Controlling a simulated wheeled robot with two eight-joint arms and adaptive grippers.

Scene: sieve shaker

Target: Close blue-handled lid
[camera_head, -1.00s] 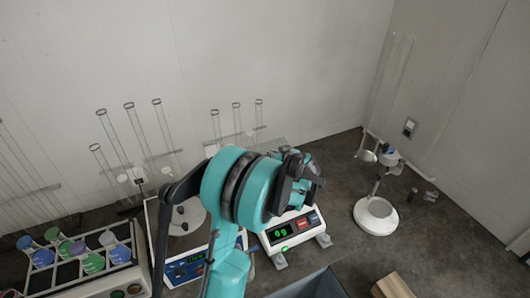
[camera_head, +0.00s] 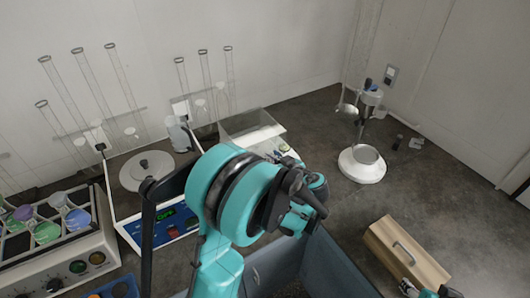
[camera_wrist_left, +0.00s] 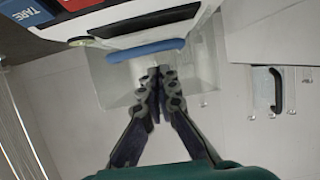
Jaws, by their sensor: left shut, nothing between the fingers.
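The blue handle (camera_wrist_left: 146,50) shows in the left wrist view as a rounded bar across a clear, see-through lid (camera_wrist_left: 115,82). The lid is beside the white balance (camera_wrist_left: 130,20). My left gripper (camera_wrist_left: 158,74) is shut and empty, its fingertips just below the handle in that picture; I cannot tell if they touch it. In the head view, the left gripper (camera_head: 305,205) is in front of the balance and hides most of it. A clear panel (camera_head: 250,125) shows behind it, but the blue handle is not discernible there.
A white instrument with a round grey pan (camera_head: 147,170) stands left, beside a rack of coloured flasks (camera_head: 55,250). A white-based stand (camera_head: 362,165) is right of the left gripper. A wooden box (camera_head: 405,255) is lower right.

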